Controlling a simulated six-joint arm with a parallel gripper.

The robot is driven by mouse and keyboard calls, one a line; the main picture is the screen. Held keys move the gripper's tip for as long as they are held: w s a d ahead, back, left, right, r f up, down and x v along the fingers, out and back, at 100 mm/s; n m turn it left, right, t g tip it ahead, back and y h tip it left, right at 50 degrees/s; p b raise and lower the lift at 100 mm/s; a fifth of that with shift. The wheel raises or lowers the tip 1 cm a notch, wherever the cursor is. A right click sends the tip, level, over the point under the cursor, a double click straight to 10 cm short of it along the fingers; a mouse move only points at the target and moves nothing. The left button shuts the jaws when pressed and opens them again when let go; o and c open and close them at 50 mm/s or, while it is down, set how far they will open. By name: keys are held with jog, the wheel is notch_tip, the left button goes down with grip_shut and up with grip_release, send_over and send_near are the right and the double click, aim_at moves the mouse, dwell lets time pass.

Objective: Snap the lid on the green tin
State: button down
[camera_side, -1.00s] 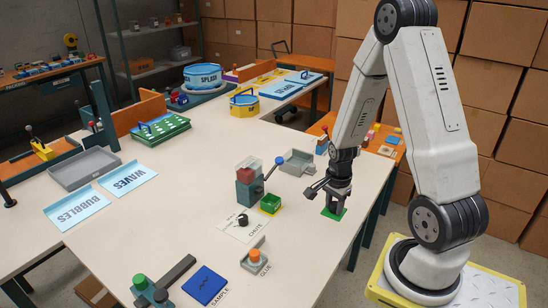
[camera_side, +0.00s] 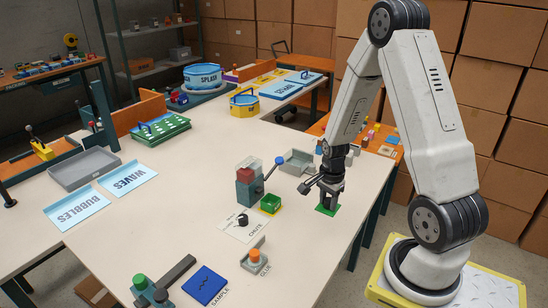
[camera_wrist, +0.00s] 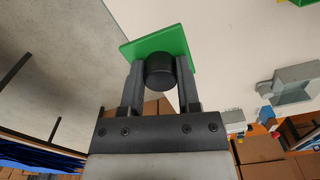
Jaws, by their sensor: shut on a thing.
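The lid is a flat green square with a black knob, seen in the wrist view (camera_wrist: 158,42). My gripper (camera_side: 329,192) is shut on the lid's knob, with a finger on each side of it. In the side view the lid (camera_side: 326,210) is below the fingers, close over the table; I cannot tell whether it touches. The green tin (camera_side: 270,203) sits on a yellow base to the left of the lid, beside the chute unit. Its inside is too small to make out.
The chute unit (camera_side: 247,186) with a red-filled hopper and a blue-knobbed lever stands just left of the tin. A grey tray (camera_side: 297,163) lies behind. A glue button (camera_side: 254,259) and blue sample pad (camera_side: 205,285) are in front. The table between tin and lid is clear.

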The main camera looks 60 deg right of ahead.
jog(key=w+d+f, duration=0.1)
jog(key=w+d, duration=0.1)
jog(key=w, duration=1.9)
jog(key=shift+w+f, duration=0.25)
jog(key=shift+w, duration=0.15)
jog(key=shift+d+f, duration=0.1)
jog(key=shift+f, duration=3.1)
jog(key=shift+f, duration=0.2)
grip_release()
